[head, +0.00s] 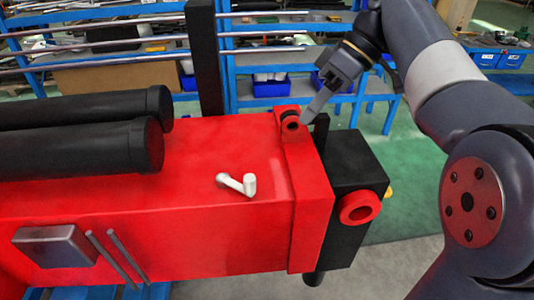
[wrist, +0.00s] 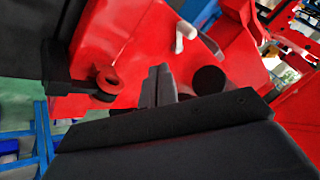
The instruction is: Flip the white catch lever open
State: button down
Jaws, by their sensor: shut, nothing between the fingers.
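The white catch lever (head: 239,184) lies on top of the red crane body (head: 215,235), near its right end. Its arm runs to a short knob that stands up at the right. The lever also shows in the wrist view (wrist: 185,35), at the top, beyond my fingertips. My gripper (head: 307,119) is above the far right end of the red body, up and to the right of the lever and apart from it. In the wrist view my gripper's fingers (wrist: 160,72) are together with nothing between them.
A red bracket (head: 288,122) with a dark round hole stands at the body's end, close to my fingertips. A black block with a red ring (head: 360,208) is at the right. Black cylinders (head: 80,150) lie at the left. Blue shelves (head: 270,45) stand behind.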

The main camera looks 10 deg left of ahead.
jog(key=shift+f, duration=0.1)
jog(key=x, duration=0.9)
jog(key=shift+s+a+f, duration=0.2)
jog(key=shift+a+f, duration=0.05)
jog(key=shift+f, duration=0.05)
jog(key=s, duration=0.1)
jog(key=s+a+p, duration=0.1)
jog(key=s, duration=0.1)
jog(key=shift+a, duration=0.2)
jog(key=shift+s+a, duration=0.2)
